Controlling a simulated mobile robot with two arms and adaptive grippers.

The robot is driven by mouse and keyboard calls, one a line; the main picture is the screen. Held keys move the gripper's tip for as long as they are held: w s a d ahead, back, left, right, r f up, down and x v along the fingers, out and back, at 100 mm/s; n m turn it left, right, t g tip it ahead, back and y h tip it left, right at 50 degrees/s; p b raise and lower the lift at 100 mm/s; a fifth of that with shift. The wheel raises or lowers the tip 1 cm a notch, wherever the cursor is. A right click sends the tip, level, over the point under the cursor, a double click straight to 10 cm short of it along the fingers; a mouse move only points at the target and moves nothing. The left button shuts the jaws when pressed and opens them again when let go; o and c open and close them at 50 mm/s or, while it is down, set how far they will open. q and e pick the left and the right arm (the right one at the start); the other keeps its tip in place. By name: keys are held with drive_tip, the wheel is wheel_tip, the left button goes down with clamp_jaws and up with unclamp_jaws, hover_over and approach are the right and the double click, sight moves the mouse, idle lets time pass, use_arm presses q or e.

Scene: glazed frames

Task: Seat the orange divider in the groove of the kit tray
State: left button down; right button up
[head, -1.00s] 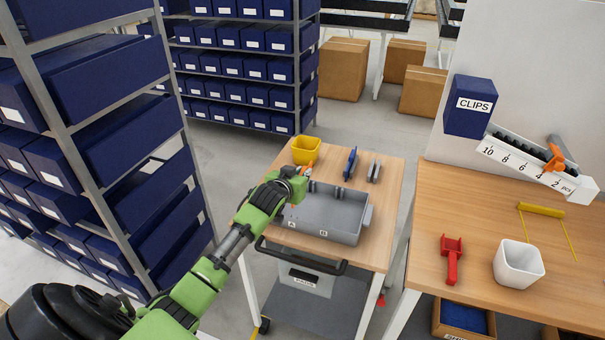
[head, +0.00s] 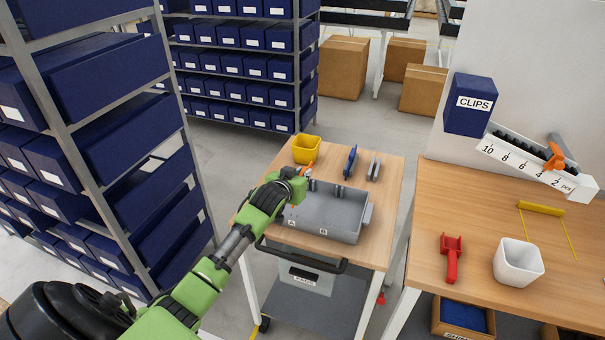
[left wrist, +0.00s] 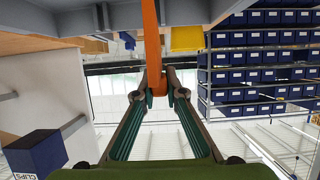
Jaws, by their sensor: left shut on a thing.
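The grey kit tray (head: 341,231) lies on the wooden top of a small cart, with labels A and B on its front side. My left gripper (head: 304,177) is over the tray's left part. It is shut on the orange divider (head: 308,169), of which only a small bit shows in the head view. In the left wrist view the divider (left wrist: 151,38) is a thin orange strip between the fingertips (left wrist: 157,88), running up past a grey wall of the tray (left wrist: 70,18). The groove is not clear, and I cannot tell whether the divider touches it. My right gripper is not in view.
A yellow bin (head: 306,150), a blue part (head: 350,161) and a grey part (head: 374,169) stand behind the tray. The cart's black handle (head: 300,260) is in front. A shelf of blue bins is at left; a workbench (head: 480,230) with a white cup (head: 518,262) is at right.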

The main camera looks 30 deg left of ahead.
use_arm(q)
drive_tip(key=shift+f+b, duration=2.4)
drive_tip(key=shift+f, duration=1.4)
drive_tip(key=c, duration=2)
unclamp_jaws()
drive_tip(key=shift+s+r, duration=0.1)
drive_tip(key=shift+s, duration=0.05)
drive_tip(key=v, duration=1.1)
drive_tip(key=shift+s+d+r, duration=0.1)
drive_tip(key=shift+s+r, duration=0.1)
drive_tip(key=shift+s, duration=0.15)
